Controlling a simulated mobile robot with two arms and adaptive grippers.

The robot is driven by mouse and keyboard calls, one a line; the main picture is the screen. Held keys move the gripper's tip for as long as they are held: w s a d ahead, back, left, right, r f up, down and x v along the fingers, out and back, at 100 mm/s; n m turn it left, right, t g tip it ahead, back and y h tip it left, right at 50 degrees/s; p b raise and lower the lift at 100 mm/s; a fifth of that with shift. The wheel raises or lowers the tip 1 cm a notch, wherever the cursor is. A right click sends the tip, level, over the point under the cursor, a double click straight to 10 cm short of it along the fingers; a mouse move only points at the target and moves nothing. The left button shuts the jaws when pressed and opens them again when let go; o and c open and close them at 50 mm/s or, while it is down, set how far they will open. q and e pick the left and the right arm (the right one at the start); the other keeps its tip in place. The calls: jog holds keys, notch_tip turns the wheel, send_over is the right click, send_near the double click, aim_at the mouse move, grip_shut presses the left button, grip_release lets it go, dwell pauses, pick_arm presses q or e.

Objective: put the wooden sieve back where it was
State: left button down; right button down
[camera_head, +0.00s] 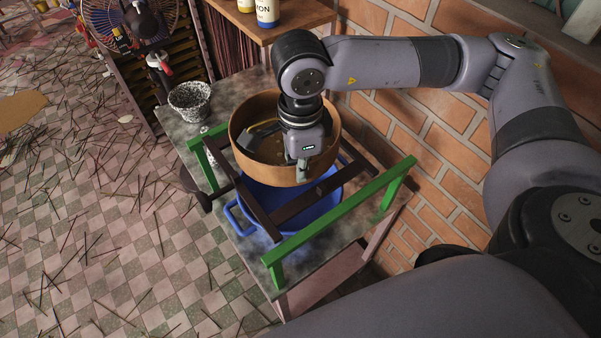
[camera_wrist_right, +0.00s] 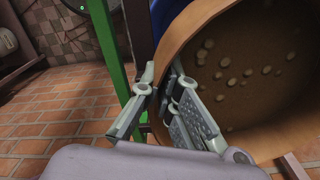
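The round wooden sieve (camera_head: 242,152) has a tan rim and is in the middle of the head view, above the far part of a blue basin (camera_head: 334,192) and a dark wooden rack (camera_head: 303,203). My right gripper (camera_head: 303,168) is at the sieve's near rim. In the right wrist view, the gripper's fingers (camera_wrist_right: 167,100) lie on either side of the sieve's wall (camera_wrist_right: 186,35), closed on it. The sieve's perforated bottom (camera_wrist_right: 240,75) shows several light spots. I cannot tell whether the sieve touches the rack. My left gripper is not in view.
Green frame bars (camera_head: 345,222) flank the rack on a grey-topped table (camera_head: 232,90). A speckled pot (camera_head: 190,102) stands at the table's far left corner. A wooden shelf with bottles (camera_head: 267,12) is behind. A brick wall (camera_head: 440,130) bounds the right side. Thin sticks litter the tiled floor.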

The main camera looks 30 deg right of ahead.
notch_tip(320, 180, down, 3)
jog(key=shift+f, duration=0.2)
jog(key=c, duration=1.8)
grip_release()
jog(key=shift+s, duration=0.1)
jog(key=r+b, duration=0.2)
jog(key=r, duration=0.1)
jog(key=r+b, duration=0.1)
jog(key=r, duration=0.1)
jog(key=shift+d+r, duration=0.1)
jog(key=shift+d, duration=0.2)
notch_tip(320, 180, up, 12)
jog(key=b, duration=0.2)
